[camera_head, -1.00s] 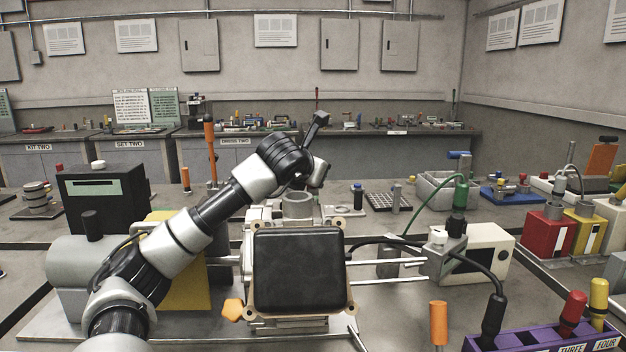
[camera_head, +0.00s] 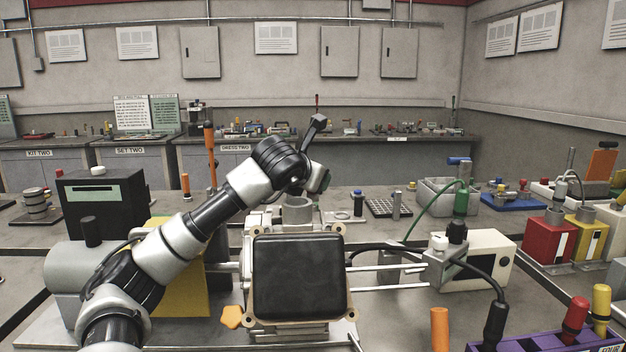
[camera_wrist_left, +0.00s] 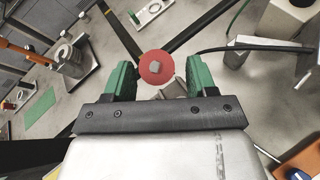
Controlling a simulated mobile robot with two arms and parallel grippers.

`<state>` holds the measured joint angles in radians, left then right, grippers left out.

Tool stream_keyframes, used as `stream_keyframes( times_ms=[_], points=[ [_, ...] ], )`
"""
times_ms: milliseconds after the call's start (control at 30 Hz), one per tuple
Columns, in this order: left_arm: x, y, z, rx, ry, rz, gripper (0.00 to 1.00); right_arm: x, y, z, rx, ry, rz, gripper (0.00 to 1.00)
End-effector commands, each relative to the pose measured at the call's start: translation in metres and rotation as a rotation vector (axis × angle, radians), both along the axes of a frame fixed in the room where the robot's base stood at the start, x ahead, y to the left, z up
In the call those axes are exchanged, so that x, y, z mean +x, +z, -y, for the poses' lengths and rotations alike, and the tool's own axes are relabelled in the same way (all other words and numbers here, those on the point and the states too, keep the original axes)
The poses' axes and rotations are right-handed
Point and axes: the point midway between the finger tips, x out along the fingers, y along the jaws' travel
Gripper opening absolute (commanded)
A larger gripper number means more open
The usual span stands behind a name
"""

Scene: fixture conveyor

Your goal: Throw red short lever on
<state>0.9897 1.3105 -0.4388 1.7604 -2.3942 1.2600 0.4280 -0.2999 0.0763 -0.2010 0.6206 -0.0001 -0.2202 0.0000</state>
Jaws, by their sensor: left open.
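In the left wrist view a round red knob (camera_wrist_left: 156,68) with a grey centre shows end-on between my gripper's fingers. It looks like the red short lever's head. A grey part below it is mostly covered. My left gripper (camera_wrist_left: 156,82) is open, with a green finger on each side of the knob and a gap on both sides. In the head view my left gripper (camera_head: 318,180) is small and partly behind my wrist, and I cannot pick out the red knob there. My right gripper is not in view.
A tall orange lever (camera_head: 209,150) stands left of my forearm. A black square-faced unit (camera_head: 298,275) fills the near middle. A cream box (camera_head: 478,262) with a black cable stands right. A purple holder (camera_head: 540,341) with colored handles is at the near right.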

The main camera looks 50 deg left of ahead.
Motion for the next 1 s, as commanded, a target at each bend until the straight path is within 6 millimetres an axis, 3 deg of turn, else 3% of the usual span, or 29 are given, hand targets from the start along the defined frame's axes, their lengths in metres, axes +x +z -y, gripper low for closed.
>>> stream_keyframes(
  times_ms=[200,433,1000],
  points=[
    [-0.037,0.016,0.018,0.006,0.000,0.002,0.57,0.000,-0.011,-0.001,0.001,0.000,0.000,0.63],
    [-0.067,0.032,0.033,0.002,0.001,0.002,0.57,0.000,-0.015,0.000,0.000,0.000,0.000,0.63],
    [-0.075,0.036,0.038,0.002,0.001,0.001,0.57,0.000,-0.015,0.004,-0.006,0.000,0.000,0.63]
  ],
)
